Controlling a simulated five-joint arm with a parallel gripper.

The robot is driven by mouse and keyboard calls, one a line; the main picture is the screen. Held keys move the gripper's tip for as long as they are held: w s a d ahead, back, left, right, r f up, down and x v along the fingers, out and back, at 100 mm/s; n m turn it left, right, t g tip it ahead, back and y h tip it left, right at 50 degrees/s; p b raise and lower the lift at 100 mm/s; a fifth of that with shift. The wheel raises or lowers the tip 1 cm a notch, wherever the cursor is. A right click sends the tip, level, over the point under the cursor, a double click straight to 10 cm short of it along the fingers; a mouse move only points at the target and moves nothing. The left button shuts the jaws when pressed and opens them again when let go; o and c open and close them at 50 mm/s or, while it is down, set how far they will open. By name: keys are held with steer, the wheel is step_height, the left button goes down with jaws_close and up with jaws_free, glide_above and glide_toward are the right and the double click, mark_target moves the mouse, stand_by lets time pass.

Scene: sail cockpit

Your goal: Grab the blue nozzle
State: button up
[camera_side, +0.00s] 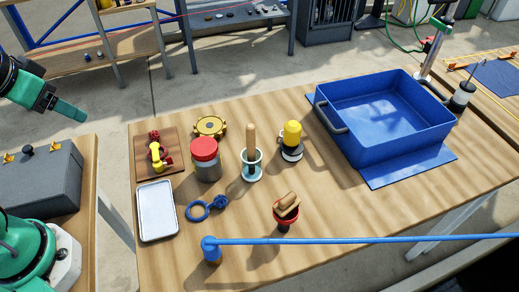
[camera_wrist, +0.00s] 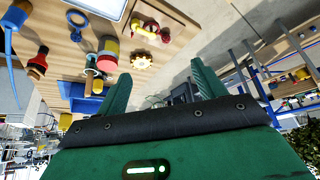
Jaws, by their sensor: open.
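Two blue items could be the blue nozzle, and I cannot tell which. One is a blue fitting (camera_side: 210,250) standing at the table's front edge, with a long thin blue tube running right from its top. The other is a blue ring with a small knob (camera_side: 219,203), lying flat beside the white tray. The tubed fitting (camera_wrist: 9,40) is at the far left of the wrist view, and the ring (camera_wrist: 76,20) is near its top. My gripper (camera_wrist: 162,68) is open and empty, well away from both. In the side view it is at the upper left (camera_side: 66,107), off the table.
A large blue bin (camera_side: 385,115) stands at right. A grey toolbox (camera_side: 38,180) is at left.

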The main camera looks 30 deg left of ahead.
steer(key=shift+c, duration=0.8)
steer(key=n+g+h, duration=0.1)
steer(key=n+g, duration=0.4)
steer(key=n, duration=0.6)
glide_above(210, 242)
steer(key=w+a, duration=0.5)
steer(key=a, duration=0.2)
step_height(210, 242, down, 10)
steer(key=f, duration=0.1)
steer(key=s+d+f+n, duration=0.1)
steer(key=d, duration=0.1)
steer(key=s+d+f+n, duration=0.1)
steer(key=s+d+f, duration=0.1)
steer(key=s+d+f+n+y, duration=0.1)
steer(key=d+f+n, duration=0.1)
steer(key=shift+s+d+g, duration=0.3)
steer(key=shift+s+d+f, duration=0.2)
steer(key=shift+d+f, duration=0.05)
steer(key=shift+f, duration=0.1)
steer(key=shift+f, duration=1.25)
